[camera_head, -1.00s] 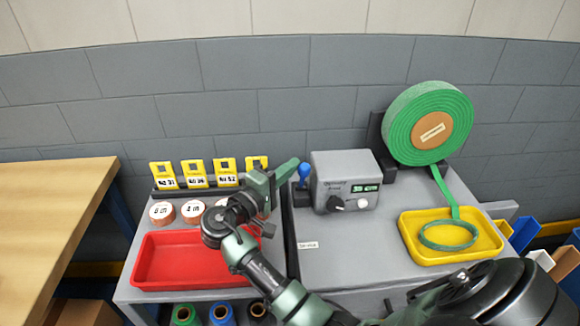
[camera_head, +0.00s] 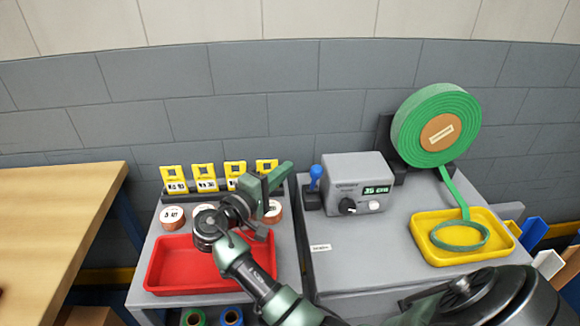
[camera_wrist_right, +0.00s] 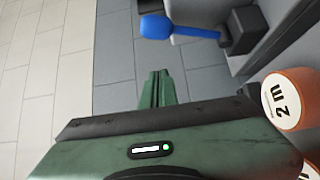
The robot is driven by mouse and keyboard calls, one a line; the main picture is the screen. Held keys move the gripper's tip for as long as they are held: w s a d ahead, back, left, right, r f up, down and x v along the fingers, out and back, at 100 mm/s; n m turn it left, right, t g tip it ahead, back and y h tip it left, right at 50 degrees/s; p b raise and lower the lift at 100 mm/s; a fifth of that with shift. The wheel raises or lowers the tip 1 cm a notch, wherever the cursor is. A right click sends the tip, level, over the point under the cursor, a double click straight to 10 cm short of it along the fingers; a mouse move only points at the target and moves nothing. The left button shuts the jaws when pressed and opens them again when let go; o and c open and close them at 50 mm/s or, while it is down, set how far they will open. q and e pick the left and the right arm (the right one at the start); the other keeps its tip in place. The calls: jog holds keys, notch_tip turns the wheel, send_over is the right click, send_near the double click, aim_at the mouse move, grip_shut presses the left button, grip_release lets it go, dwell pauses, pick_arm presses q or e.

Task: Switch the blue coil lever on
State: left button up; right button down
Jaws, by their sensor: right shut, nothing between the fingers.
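The blue coil lever (camera_head: 316,175) has a blue knob and stands on a dark base at the left side of the grey control box (camera_head: 357,184). In the right wrist view the blue lever (camera_wrist_right: 168,27) lies beyond the fingertips, its stem running right into a black mount. My right gripper (camera_head: 285,172) is shut and empty, just left of the lever and apart from it. Its closed fingers also show in the right wrist view (camera_wrist_right: 157,78). My left gripper is not in view.
A green coil roll (camera_head: 410,125) stands at the back right, its strip running into a yellow tray (camera_head: 432,262). A red tray (camera_head: 160,285) lies below my right arm. Yellow tags (camera_head: 205,171) and copper-sided discs (camera_head: 172,218) stand left. The grey top before the box is mostly clear.

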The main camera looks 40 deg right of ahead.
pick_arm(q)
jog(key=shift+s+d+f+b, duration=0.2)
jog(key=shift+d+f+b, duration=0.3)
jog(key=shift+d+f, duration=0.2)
pick_arm(e)
jog(key=v, duration=0.3)
jog(key=f+v, duration=0.1)
jog(key=v, duration=0.1)
jog(key=shift+w+a+f, duration=0.1)
jog(key=shift+w+a, duration=0.1)
jog(key=shift+a, duration=0.1)
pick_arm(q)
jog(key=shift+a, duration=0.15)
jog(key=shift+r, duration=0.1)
